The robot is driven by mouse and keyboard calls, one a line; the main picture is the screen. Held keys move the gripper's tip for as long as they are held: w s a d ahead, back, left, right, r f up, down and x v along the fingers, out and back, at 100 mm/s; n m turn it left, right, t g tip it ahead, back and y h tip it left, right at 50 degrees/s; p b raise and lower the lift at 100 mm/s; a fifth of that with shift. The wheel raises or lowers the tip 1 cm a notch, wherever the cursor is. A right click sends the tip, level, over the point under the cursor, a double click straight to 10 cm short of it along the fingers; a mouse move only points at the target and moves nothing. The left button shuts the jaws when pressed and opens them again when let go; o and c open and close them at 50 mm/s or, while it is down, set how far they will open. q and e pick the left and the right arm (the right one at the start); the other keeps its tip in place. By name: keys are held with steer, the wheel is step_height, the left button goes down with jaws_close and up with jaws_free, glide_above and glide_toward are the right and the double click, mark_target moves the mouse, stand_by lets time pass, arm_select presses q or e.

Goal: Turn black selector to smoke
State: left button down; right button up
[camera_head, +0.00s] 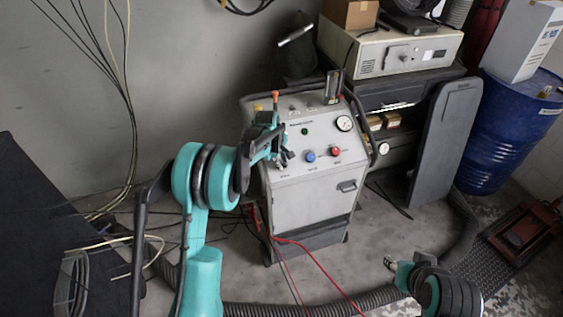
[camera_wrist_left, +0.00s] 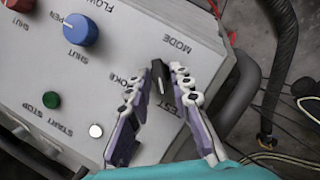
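The black selector (camera_wrist_left: 161,84) shows in the left wrist view on the grey machine's panel, below the MODE label. A partly covered label ending in "OKE" lies left of it, and one ending in "EST" lies right of it. A white line runs along the knob. My left gripper (camera_wrist_left: 160,74) has a finger on each side of the selector, with the tips close against it, and looks shut on it. In the head view my left gripper (camera_head: 283,157) is at the panel's left side and hides the selector. My right gripper (camera_head: 390,263) hangs low at right, away from the machine; its fingers are too small to read.
The panel has a blue knob (camera_head: 310,156), a red knob (camera_head: 335,151), a gauge (camera_head: 344,123) and a green button (camera_wrist_left: 51,99). A blue drum (camera_head: 500,140) stands at right. Red cables (camera_head: 315,262) and a thick hose (camera_head: 300,309) lie on the floor.

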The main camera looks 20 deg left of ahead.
stand_by(0.4)
arm_select(q)
steer(key=m, duration=0.1)
steer(key=m+g+p, duration=0.1)
steer(key=m, duration=0.1)
steer(key=shift+w+d+m+y, duration=0.15)
steer(key=shift+m+y, duration=0.15)
steer(key=shift+y, duration=0.1)
steer(key=m+g, duration=0.1)
steer(key=m, duration=0.1)
steer(key=m+y+p, duration=0.1)
steer(key=m, duration=0.2)
steer(key=shift+w+d+g+y, duration=0.2)
steer(key=shift+g+y, duration=0.1)
steer(key=shift+g, duration=0.1)
steer(key=m+y, duration=0.1)
steer(key=m, duration=0.2)
steer(key=shift+d+f, duration=0.1)
steer(key=shift+d, duration=0.05)
steer(key=shift+d+m+y, duration=0.1)
steer(key=shift+m+y, duration=0.6)
steer(key=shift+m, duration=0.7)
